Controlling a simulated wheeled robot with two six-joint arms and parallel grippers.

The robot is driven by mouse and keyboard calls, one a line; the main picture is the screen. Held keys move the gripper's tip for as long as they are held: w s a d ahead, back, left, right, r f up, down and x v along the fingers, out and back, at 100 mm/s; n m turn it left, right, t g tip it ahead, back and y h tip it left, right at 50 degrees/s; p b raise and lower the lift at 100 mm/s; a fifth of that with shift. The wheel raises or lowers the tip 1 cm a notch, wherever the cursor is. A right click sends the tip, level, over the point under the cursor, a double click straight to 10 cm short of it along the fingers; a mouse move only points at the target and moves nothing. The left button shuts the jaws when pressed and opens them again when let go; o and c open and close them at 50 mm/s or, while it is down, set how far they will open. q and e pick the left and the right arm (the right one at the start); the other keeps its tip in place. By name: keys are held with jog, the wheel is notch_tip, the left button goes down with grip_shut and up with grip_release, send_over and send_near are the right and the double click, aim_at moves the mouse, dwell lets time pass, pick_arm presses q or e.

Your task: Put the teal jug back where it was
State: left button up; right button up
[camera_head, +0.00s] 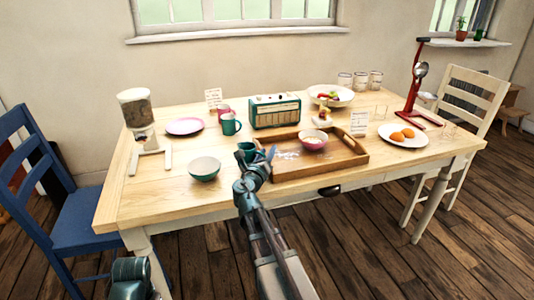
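A teal jug or cup (246,147) stands near the tray's left edge, partly hidden behind my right gripper (260,158). The gripper is right at it, but I cannot tell whether its fingers hold it or are only beside it. A teal mug (230,125) with a handle stands farther back, left of the radio. My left gripper is not in view; only a dark arm part of mine shows at bottom left.
A wooden tray (345,158) holds a pink bowl (314,139). A teal bowl (204,168) is left of the gripper. The table's front left (150,200) is clear.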

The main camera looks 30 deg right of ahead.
jog(key=shift+r, duration=0.15)
jog(key=v, duration=1.2)
jog(key=shift+s, duration=0.1)
